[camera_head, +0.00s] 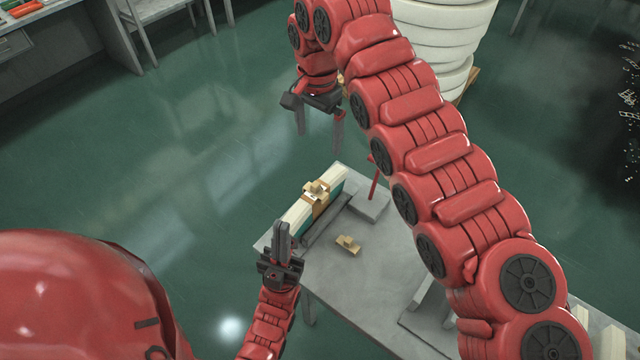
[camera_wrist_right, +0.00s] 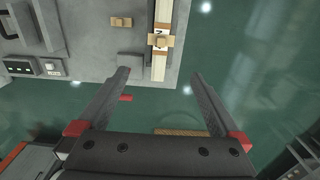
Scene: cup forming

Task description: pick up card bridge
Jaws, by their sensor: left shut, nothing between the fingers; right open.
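I take the card bridge to be one of two small tan card pieces, but cannot tell which. One card piece (camera_head: 316,189) sits on top of a long cream-and-teal bar (camera_head: 298,212) with a tan band; it also shows in the right wrist view (camera_wrist_right: 160,41). The other card piece (camera_head: 348,244) lies on the grey table, also in the right wrist view (camera_wrist_right: 121,22). My right gripper (camera_head: 320,138) is open and empty, above and beyond the bar's far end. My left gripper (camera_head: 281,226) is shut and empty, by the bar's near end.
The grey table (camera_head: 340,285) has bare surface around the loose card piece. A red post (camera_head: 375,181) on a grey block stands right of the bar. A stack of large white rings (camera_head: 440,40) stands behind. Open green floor (camera_head: 150,150) lies left.

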